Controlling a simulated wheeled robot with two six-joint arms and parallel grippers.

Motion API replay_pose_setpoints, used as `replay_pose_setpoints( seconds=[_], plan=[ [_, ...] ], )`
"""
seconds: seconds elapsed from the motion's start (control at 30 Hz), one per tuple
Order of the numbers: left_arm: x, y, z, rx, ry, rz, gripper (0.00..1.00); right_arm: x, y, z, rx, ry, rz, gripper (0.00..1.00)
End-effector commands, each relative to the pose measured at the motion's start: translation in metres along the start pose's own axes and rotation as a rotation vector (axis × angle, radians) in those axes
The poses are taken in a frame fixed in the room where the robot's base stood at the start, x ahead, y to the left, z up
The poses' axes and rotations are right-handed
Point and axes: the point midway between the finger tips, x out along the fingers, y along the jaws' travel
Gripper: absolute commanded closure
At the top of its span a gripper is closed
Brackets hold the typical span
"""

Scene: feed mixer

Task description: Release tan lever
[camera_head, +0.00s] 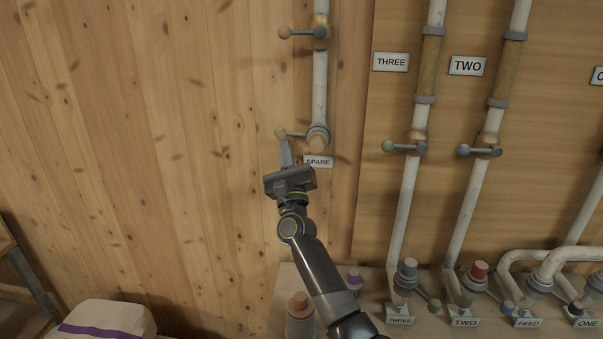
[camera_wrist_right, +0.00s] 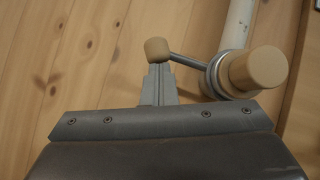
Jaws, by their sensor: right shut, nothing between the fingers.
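The tan lever (camera_head: 281,133) has a tan ball knob on a thin grey rod. It sticks out to the left from the valve at the lower end of the white pipe, above the SPARE label (camera_head: 318,162). It also shows in the right wrist view (camera_wrist_right: 157,50), with the valve's tan cap (camera_wrist_right: 258,68) to its right. My right gripper (camera_head: 286,146) is shut and empty, with its fingertips just below the knob. In the wrist view the fingertips (camera_wrist_right: 158,72) meet the knob's lower edge; I cannot tell whether they touch. My left gripper is not in view.
A second lever (camera_head: 285,32) sits higher on the same pipe. Pipes labelled THREE (camera_head: 390,62) and TWO (camera_head: 467,66) carry levers to the right. Several capped valves stand along the bottom right. A white sack (camera_head: 103,318) lies at lower left. The left wall is bare.

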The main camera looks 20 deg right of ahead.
Motion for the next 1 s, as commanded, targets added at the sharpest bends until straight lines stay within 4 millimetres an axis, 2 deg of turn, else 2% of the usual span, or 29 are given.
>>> replay_pose_setpoints(
  seconds=[0.03, 0.1, 0.5, 0.7, 1.0],
  plan=[
    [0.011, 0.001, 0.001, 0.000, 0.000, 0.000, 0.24, 0.000, 0.003, 0.000, 0.036, -0.003, -0.027, 1.00],
    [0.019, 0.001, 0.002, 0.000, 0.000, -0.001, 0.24, 0.003, 0.003, 0.004, 0.089, -0.003, -0.069, 1.00],
    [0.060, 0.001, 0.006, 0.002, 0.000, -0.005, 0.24, 0.019, -0.004, 0.025, 0.333, -0.003, -0.265, 1.00],
    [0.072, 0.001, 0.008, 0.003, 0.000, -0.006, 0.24, 0.024, -0.008, 0.030, 0.403, -0.002, -0.323, 1.00],
    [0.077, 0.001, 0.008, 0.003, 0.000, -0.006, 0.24, 0.028, -0.011, 0.035, 0.447, 0.000, -0.357, 1.00]
  ],
)
